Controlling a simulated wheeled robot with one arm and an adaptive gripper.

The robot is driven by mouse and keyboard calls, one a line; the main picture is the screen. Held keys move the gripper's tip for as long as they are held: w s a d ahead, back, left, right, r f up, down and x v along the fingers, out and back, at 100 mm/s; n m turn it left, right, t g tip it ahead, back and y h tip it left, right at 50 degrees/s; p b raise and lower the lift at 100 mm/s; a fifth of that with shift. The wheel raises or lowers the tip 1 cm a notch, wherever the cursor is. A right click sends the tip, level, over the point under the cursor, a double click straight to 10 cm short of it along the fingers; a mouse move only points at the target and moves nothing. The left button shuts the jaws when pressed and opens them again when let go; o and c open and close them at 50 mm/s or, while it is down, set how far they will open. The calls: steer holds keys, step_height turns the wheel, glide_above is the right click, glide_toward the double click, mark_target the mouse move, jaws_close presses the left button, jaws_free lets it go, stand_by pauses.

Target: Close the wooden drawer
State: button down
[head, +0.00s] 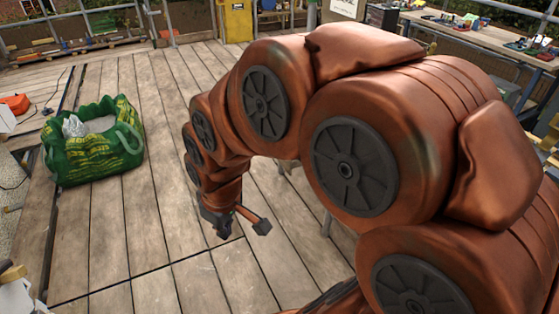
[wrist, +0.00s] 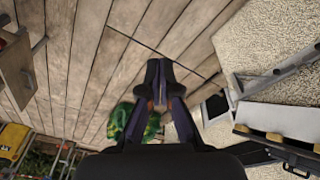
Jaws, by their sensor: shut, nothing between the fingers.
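My gripper (head: 222,228) hangs over the plank floor at the end of my bent arm in the head view. In the wrist view its fingers (wrist: 159,82) are together and empty. A wooden box-like piece (wrist: 17,70) with a metal bar handle stands at the left edge of the wrist view, cut off by the frame. It looks like the wooden drawer, but I cannot tell how far it is open. My gripper is well apart from it. I cannot make out the drawer in the head view, where my arm covers much of the right side.
A green bag (head: 95,142) stands on the planks at left. A yellow container (head: 237,22) stands at the back, and a workbench (head: 480,35) with tools at back right. In the wrist view, pale rough ground (wrist: 255,40) and metal rails lie at right. The middle planks are clear.

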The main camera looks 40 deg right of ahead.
steer(key=w+d+f+n+t+h+b, duration=0.1)
steer(key=w+d+f+n+t+b, duration=0.25)
steer(key=w+d+f+b, duration=0.65)
steer(key=w+d+f+n+t+h+b, duration=0.15)
steer(key=w+d+f+t+b, duration=0.35)
steer(key=w+d+f, duration=0.6)
steer(key=w+d+f+n+t+h+b, duration=0.1)
steer(key=d+f+t+h+b, duration=0.1)
steer(key=d+b, duration=0.35)
steer(key=d+f+n+t+h+b, duration=0.1)
steer(key=d+f+h+b, duration=0.15)
steer(key=d, duration=0.65)
steer(key=w+d+f+n+t+h+b, duration=0.1)
steer(key=d+t+h+b, duration=0.15)
steer(key=d, duration=0.45)
steer(key=w+d+b, duration=0.3)
steer(key=w+d, duration=0.3)
steer(key=d, duration=0.2)
steer(key=shift+w+d+r+g, duration=0.15)
steer(key=shift+w+d+g, duration=0.2)
steer(key=shift+g, duration=0.05)
steer(key=shift+d, duration=0.1)
